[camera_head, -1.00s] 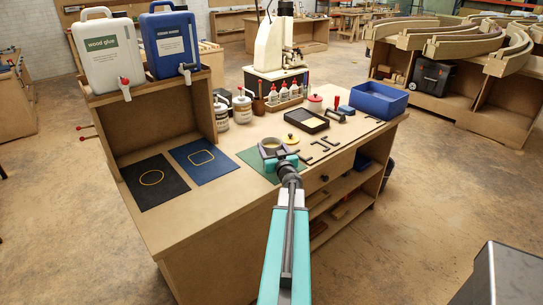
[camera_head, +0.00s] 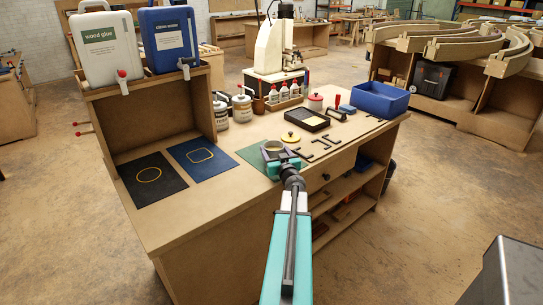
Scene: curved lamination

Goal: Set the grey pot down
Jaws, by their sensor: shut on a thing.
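The grey pot (camera_head: 272,147) is at the front part of the bench, over or beside the green mat (camera_head: 253,157). My gripper (camera_head: 278,160) is shut on the pot, at its near side, and my arm reaches in from the front. The pot looks upright, with a light rim. Whether its base touches the surface cannot be told, as my gripper hides its lower part. A yellow lid with a dark knob (camera_head: 291,137) lies just behind and right of the pot.
A black mat (camera_head: 150,190) and a blue mat (camera_head: 203,172) with yellow outlines lie to the left, bare. Dark brackets (camera_head: 325,142) lie to the right. A black tray (camera_head: 307,121), pump tins (camera_head: 241,106) and a blue bin (camera_head: 380,99) stand behind.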

